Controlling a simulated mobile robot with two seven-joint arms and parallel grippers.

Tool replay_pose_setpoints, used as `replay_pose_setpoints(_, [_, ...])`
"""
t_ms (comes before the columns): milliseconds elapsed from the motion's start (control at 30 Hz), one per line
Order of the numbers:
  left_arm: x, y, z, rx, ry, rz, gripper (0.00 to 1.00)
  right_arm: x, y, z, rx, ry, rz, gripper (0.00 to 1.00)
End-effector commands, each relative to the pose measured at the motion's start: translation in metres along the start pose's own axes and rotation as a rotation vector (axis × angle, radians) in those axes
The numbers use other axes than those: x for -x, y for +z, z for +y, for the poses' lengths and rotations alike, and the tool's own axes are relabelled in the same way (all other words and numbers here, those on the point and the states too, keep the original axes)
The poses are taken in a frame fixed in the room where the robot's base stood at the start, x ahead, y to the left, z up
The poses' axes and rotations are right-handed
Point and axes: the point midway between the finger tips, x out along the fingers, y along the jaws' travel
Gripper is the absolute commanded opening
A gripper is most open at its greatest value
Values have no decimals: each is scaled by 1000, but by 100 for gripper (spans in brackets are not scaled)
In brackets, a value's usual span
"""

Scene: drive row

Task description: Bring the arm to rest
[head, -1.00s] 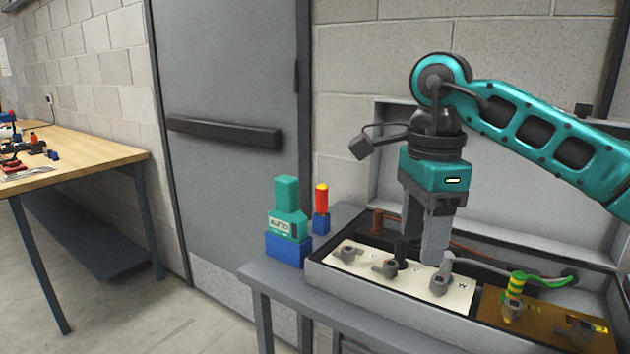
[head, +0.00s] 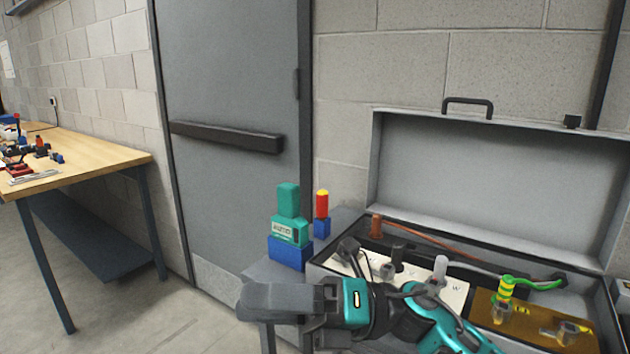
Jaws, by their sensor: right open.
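My right arm comes in at the bottom of the head view, folded low in front of the grey case (head: 492,172), its teal wrist (head: 354,303) turned so the gripper points left. My right gripper (head: 262,302) is open, with nothing seen between its fingers. It is in front of the grey bench and below the blue block (head: 289,253), overlapping the bench edge in the picture. The arm hides part of the case's front and its white panel (head: 453,296). My left gripper is not in view.
The open case holds several terminals, a green-and-yellow wire (head: 506,289) and a brown panel (head: 485,303). A teal device (head: 290,230) and a red-and-yellow piece (head: 322,204) stand left of it. A wooden table (head: 95,155) is far left, with clear floor before the door (head: 235,80).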

Motion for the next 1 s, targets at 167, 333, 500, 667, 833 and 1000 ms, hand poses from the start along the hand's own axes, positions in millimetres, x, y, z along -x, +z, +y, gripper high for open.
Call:
replay_pose_setpoints(167, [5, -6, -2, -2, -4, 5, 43, 35, 19, -17, -362, 92, -452, 57])
replay_pose_setpoints(333, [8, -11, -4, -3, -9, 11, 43, 98, 12, -57, -725, 140, -877, 57])
replay_pose_setpoints(500, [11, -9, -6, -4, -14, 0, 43, 173, -41, -105, -1098, 158, -1297, 57])
replay_pose_setpoints(667, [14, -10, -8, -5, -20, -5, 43, 236, -131, -138, -1433, 151, -1679, 57])
replay_pose_setpoints(833, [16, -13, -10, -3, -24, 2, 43, 272, -217, -146, -1675, 136, -1964, 57])
replay_pose_setpoints(1000, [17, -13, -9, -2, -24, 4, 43, 284, -257, -144, -1778, 126, -2089, 57])
